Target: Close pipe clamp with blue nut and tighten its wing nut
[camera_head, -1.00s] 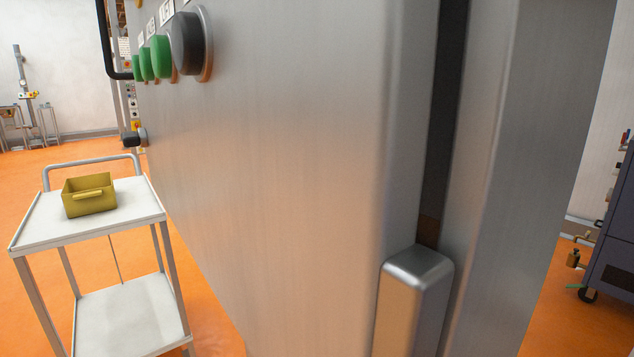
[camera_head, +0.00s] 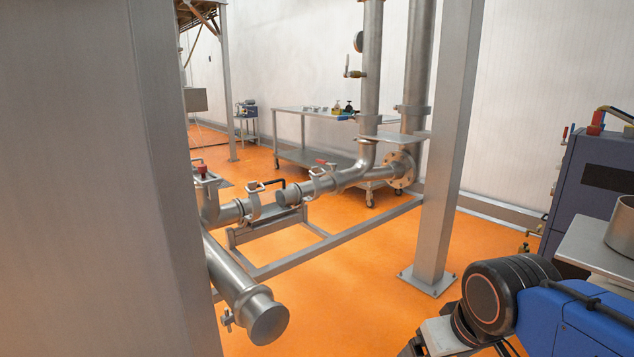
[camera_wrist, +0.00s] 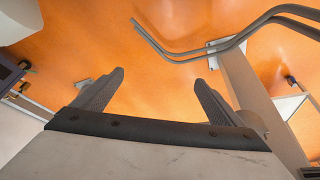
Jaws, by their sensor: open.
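In the head view, steel pipework runs across the middle. A pipe clamp (camera_head: 253,203) sits around a joint of the horizontal pipe, and another clamp (camera_head: 307,187) sits a little to its right. A capped pipe end (camera_head: 268,318) with a small wing nut (camera_head: 227,319) lies nearer, at the lower left. I cannot make out a blue nut on any of them. My gripper (camera_wrist: 155,88) shows in the wrist view with its two fingers apart and nothing between them. It hangs over orange floor, away from the pipes.
A large steel cabinet (camera_head: 90,180) blocks the left. A steel post (camera_head: 447,160) stands right of the pipes. A blue machine (camera_head: 590,190) is at the far right. A work table (camera_head: 300,122) stands behind. Orange floor (camera_head: 390,260) is clear between pipes and post.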

